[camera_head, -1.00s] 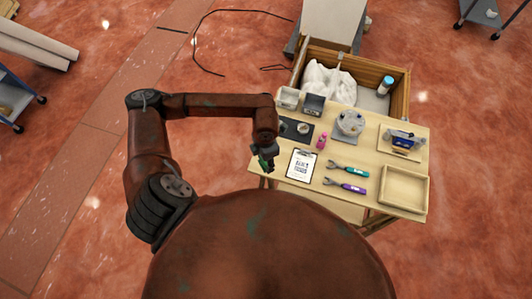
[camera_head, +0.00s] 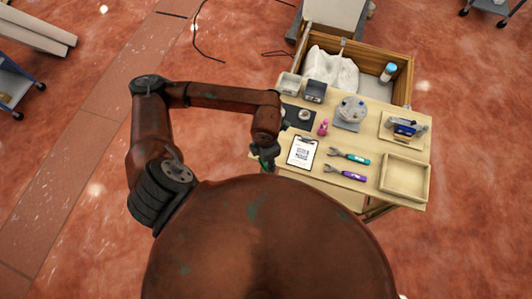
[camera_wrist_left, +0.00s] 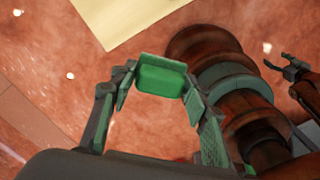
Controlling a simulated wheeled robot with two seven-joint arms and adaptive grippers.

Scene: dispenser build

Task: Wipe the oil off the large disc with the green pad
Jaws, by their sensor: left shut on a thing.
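My left gripper (camera_head: 267,157) is shut on the green pad (camera_wrist_left: 162,80), which shows between its fingers in the left wrist view. In the head view this gripper is at the near left edge of the table, left of the clipboard. A round grey piece with small parts on it (camera_head: 351,109) stands at the table's back middle. A small silver round piece (camera_head: 304,115) lies on a dark mat (camera_head: 291,115) at the back left. I cannot tell which is the large disc, and no oil can be made out. My right gripper (camera_wrist_left: 289,72) shows at the right of the left wrist view, apparently open and empty.
The wooden table (camera_head: 375,148) holds a clipboard (camera_head: 302,151), a pink bottle (camera_head: 323,128), two wrenches (camera_head: 348,155), an empty tray (camera_head: 404,177), a blue item on a tray (camera_head: 403,127) and small bins (camera_head: 315,90). A wooden crate (camera_head: 402,68) stands behind.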

